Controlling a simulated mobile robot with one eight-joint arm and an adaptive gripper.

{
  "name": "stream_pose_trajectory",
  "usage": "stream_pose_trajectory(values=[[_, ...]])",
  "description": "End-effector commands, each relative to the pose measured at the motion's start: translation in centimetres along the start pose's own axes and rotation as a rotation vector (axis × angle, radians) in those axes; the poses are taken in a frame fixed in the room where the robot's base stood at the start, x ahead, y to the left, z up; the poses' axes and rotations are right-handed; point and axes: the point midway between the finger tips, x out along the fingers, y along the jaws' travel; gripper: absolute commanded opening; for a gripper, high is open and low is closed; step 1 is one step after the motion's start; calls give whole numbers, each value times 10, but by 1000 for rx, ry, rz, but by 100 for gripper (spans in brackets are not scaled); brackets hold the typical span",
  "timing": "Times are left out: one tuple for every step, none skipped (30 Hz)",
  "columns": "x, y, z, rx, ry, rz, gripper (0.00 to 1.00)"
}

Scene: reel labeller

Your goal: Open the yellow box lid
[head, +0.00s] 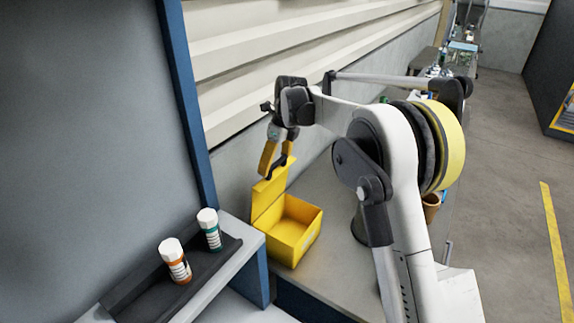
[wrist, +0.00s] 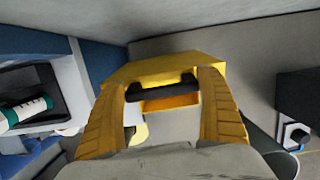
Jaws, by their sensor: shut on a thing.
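The yellow box (head: 298,242) stands on the grey bench, and its inside shows from above. Its yellow lid (head: 268,203) stands raised, roughly upright, at the back left of the box. My gripper (head: 275,168) is at the lid's top edge, with its yellow fingers pointing down. In the wrist view, the black lid handle (wrist: 161,91) lies between the two fingers of my gripper (wrist: 160,84), which is shut on it. A strip of the lid (wrist: 165,68) shows beyond the handle.
A white bottle with an orange band (head: 175,262) and one with a green band (head: 209,230) lean in a dark tray (head: 130,292) at the left. A grey wall and blue post (head: 187,100) stand close by. Bare bench (head: 325,195) lies right of the box.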

Motion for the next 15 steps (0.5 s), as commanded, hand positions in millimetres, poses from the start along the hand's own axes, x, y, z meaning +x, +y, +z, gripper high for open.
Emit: stream_pose_trajectory(values=[[0,0,7,-1,-3,0,46],[0,0,10,-1,-3,0,46],[1,0,13,-2,-4,0,46],[1,0,16,-2,-4,1,46],[2,0,18,-2,-4,1,46],[2,0,21,-2,-5,1,46],[3,0,22,-2,-5,1,46],[3,1,24,-2,-5,1,46],[4,1,26,-2,-5,1,46],[4,1,27,-2,-5,1,46],[4,1,28,-2,-5,1,46],[5,1,29,-1,-6,1,46],[5,1,30,-1,-6,1,46],[5,1,30,-1,-6,1,46],[6,1,31,-1,-6,1,46]])
